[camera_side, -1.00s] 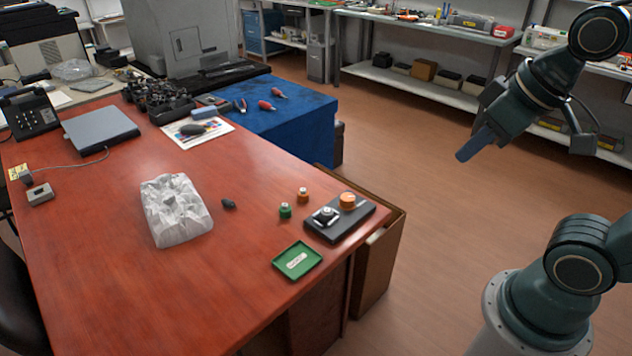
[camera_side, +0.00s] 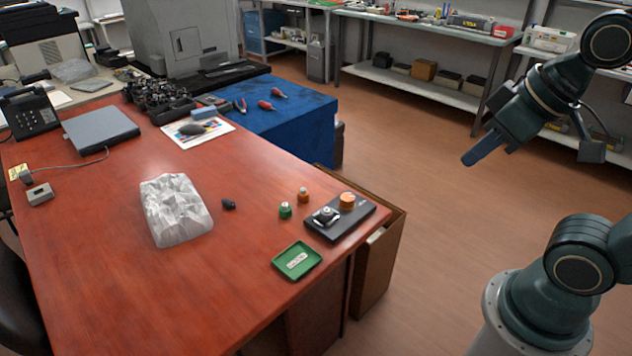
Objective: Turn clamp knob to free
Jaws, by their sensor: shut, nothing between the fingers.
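A dark fixture plate (camera_side: 352,228) lies near the right edge of the red-brown desk. On it are a black-and-silver round part (camera_side: 326,215) at the left and an orange knob (camera_side: 347,201) at the back right. Which one is the clamp knob, and how it is turned, is too small to tell. My gripper (camera_side: 468,160) is high above the floor, well to the right of the desk and apart from the fixture. Its blue-grey fingers are together and hold nothing.
A green labelled tray (camera_side: 297,261) lies in front of the fixture. A green-capped bottle (camera_side: 285,210), an orange-capped one (camera_side: 303,195) and a small black piece (camera_side: 228,204) stand to its left. A crumpled clear bag (camera_side: 175,210) lies mid-desk. Open air separates my gripper from the desk.

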